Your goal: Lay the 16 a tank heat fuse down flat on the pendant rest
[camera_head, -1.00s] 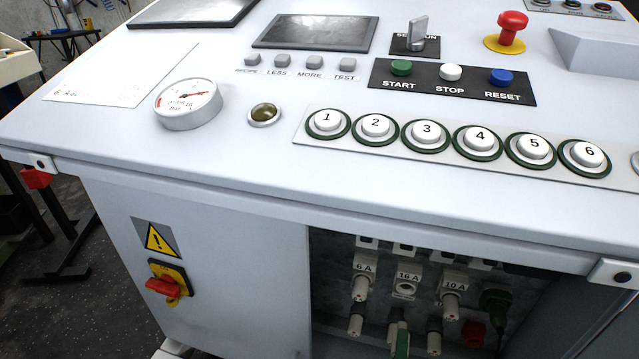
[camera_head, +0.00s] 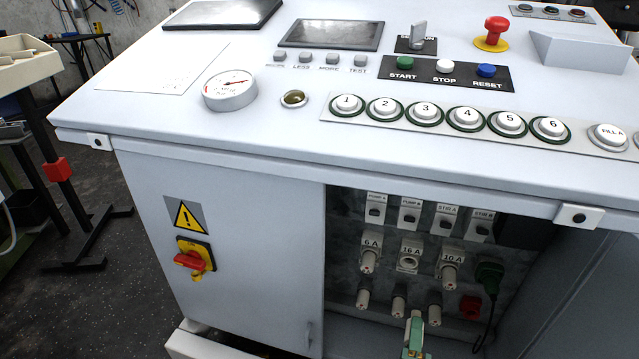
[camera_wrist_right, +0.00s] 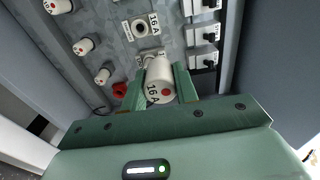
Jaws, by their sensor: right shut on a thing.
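The 16 A fuse (camera_wrist_right: 159,83) is a white cylinder with a red dot on its end and a "16 A" mark. In the right wrist view it sits between the two green fingers of my right gripper (camera_wrist_right: 160,88), shut on it. In the head view the right gripper (camera_head: 414,328) is at the bottom, in front of the open cabinet bay; the fuse is hard to make out there. I cannot identify the pendant rest. My left gripper is out of view.
Several white plugs sit below. The console top (camera_head: 270,135) overhangs the bay.

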